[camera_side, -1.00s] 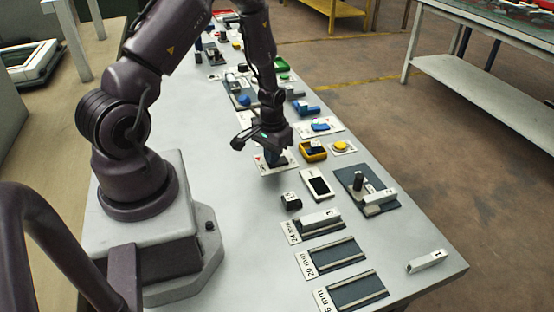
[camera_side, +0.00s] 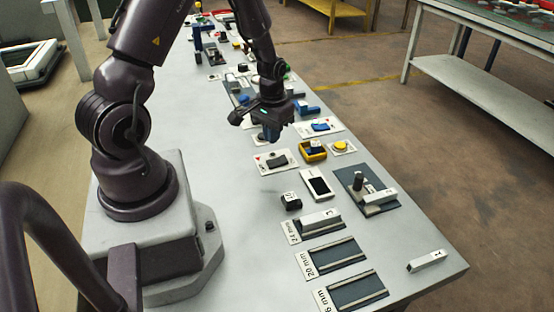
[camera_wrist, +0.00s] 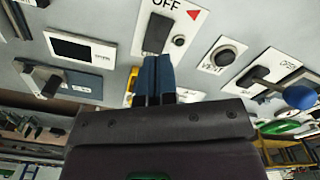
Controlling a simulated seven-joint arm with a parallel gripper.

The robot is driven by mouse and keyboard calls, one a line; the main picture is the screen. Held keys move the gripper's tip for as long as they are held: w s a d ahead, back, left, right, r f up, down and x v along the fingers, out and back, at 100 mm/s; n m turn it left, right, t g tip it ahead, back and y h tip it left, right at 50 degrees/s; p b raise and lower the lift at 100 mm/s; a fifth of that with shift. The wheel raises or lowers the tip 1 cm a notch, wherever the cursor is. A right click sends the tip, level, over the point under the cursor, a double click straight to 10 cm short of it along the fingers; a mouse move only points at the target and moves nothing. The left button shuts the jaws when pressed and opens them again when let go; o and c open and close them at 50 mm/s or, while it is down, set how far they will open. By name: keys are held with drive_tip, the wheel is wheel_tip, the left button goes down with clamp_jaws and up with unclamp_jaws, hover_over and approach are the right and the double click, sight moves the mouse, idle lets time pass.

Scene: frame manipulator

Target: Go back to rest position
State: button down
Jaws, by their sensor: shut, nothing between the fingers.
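My gripper (camera_side: 270,133) hangs from my arm above the table (camera_side: 240,215), in the middle of the side view. Its two blue fingers are together with nothing between them, and they show side by side in the wrist view (camera_wrist: 156,78). They are apart from the white plate with a black switch (camera_side: 276,162), which lies in front of them in the side view. In the wrist view this plate (camera_wrist: 184,36) reads OFF beside a red triangle. The table right behind the gripper is partly hidden.
A framed black screen (camera_side: 318,185), a yellow box (camera_side: 312,152) and a grey fixture with a black post (camera_side: 365,190) stand nearby. A VENT button (camera_wrist: 225,55) and a blue-knobbed lever (camera_wrist: 299,96) show in the wrist view. The table's left side is mostly clear.

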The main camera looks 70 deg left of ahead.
drive_tip(key=shift+s+r, duration=0.1)
drive_tip(key=shift+r, duration=0.05)
drive_tip(key=s+d+r+m+t, duration=0.2)
drive_tip(key=s+d+r+m, duration=0.1)
drive_tip(key=d+r, duration=0.6)
drive_tip(key=s+d+r+m+t, duration=0.3)
drive_tip(key=s+d+r, duration=0.3)
drive_tip(key=r, duration=1.2)
drive_tip(key=d, duration=0.3)
drive_tip(key=shift+s+t, duration=0.2)
drive_tip(key=shift+t, duration=0.1)
